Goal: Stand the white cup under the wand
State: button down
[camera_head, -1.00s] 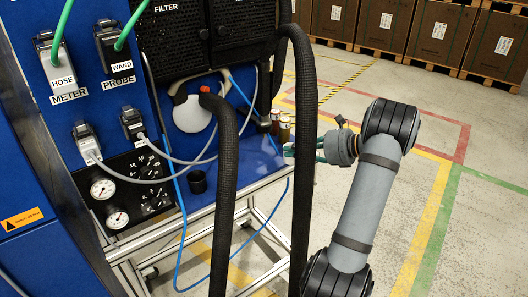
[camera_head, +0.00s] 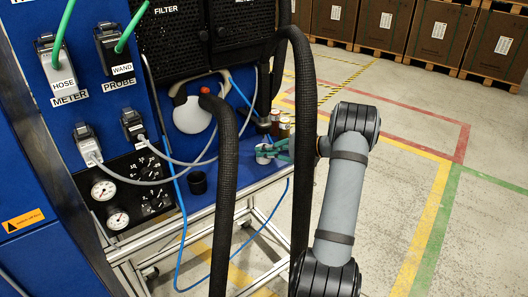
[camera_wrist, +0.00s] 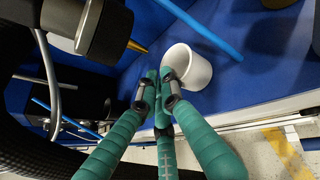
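The white cup (camera_head: 264,153) is at the back right of the blue bench top in the head view, and it shows larger in the wrist view (camera_wrist: 192,68). My gripper (camera_head: 281,149) has teal fingers and reaches in from the right. In the wrist view its fingertips (camera_wrist: 158,88) are close together at the cup's near side and appear to grip its wall. The wand's dark nozzle (camera_head: 263,125) appears above the cup in the head view. In the wrist view its brass tip (camera_wrist: 137,46) is left of the cup. Whether the cup touches the bench is unclear.
Small cans (camera_head: 284,127) stand behind the gripper. A black cup (camera_head: 198,182) stands on the bench to the left. Thick black hoses (camera_head: 225,170) hang in front of the bench. A blue tube (camera_wrist: 205,28) runs close to the cup.

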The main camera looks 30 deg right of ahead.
jog(key=shift+f, duration=0.1)
jog(key=c, duration=1.9)
grip_release()
jog(key=shift+c, duration=0.2)
jog(key=shift+d+r, duration=0.1)
jog(key=shift+r, duration=0.1)
jog(key=v, duration=1.2)
